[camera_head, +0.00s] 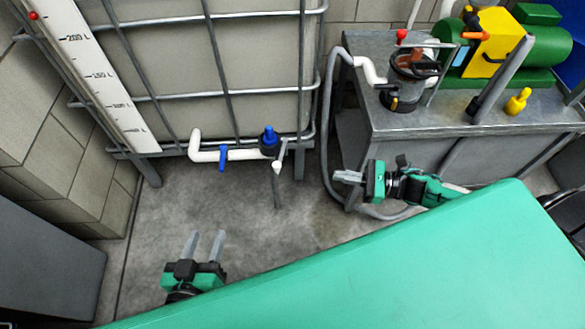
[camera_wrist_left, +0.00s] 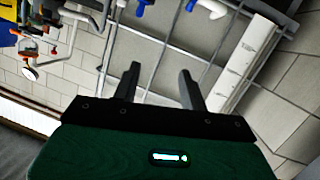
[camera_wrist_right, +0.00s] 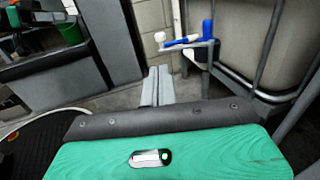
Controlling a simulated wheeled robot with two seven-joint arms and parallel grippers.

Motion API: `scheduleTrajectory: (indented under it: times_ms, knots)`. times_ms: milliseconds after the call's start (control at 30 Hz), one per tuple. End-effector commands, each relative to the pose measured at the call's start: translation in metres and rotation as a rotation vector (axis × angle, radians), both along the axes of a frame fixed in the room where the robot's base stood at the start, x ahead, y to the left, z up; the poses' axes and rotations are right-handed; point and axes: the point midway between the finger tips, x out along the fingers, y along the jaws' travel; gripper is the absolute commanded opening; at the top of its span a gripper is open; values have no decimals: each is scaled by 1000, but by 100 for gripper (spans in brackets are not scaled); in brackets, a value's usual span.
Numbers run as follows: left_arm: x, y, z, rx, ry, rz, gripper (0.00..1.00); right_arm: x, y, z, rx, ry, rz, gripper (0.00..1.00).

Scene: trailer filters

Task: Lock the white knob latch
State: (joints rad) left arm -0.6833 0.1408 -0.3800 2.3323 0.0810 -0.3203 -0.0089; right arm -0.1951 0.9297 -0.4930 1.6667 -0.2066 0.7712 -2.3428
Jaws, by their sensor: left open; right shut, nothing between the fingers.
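A small white knob (camera_head: 277,166) sits on a thin grey upright piece in front of the caged tank, just below a blue valve cap (camera_head: 268,141). I cannot tell the latch's position. A small white end, perhaps this knob, shows beside blue parts in the right wrist view (camera_wrist_right: 160,37). My left gripper (camera_head: 205,238) is open and empty, below and left of the knob in the head view. My right gripper (camera_head: 347,176) is shut and empty, to the knob's right and apart from it, with its fingers pointing left. Its fingers also show in the right wrist view (camera_wrist_right: 157,85).
A white pipe (camera_head: 210,153) with a blue handle (camera_head: 222,158) runs along the tank's lower front. A grey bench (camera_head: 420,120) carries a pump and filter at the right. A grey hose (camera_head: 327,150) hangs beside it. Bare floor lies between the grippers.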

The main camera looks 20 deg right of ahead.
Motion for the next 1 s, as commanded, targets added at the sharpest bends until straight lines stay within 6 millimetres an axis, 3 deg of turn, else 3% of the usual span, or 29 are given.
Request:
scheduleTrajectory:
  times_ms: [367, 1000]
  knots:
    - [4, 1, 4, -7, -30, 7, 44, 9, 13, 0, 2, 0, -2, 0]
    - [26, 10, 44, -56, -236, 51, 44, 62, 102, 0, 2, 0, -1, 0]
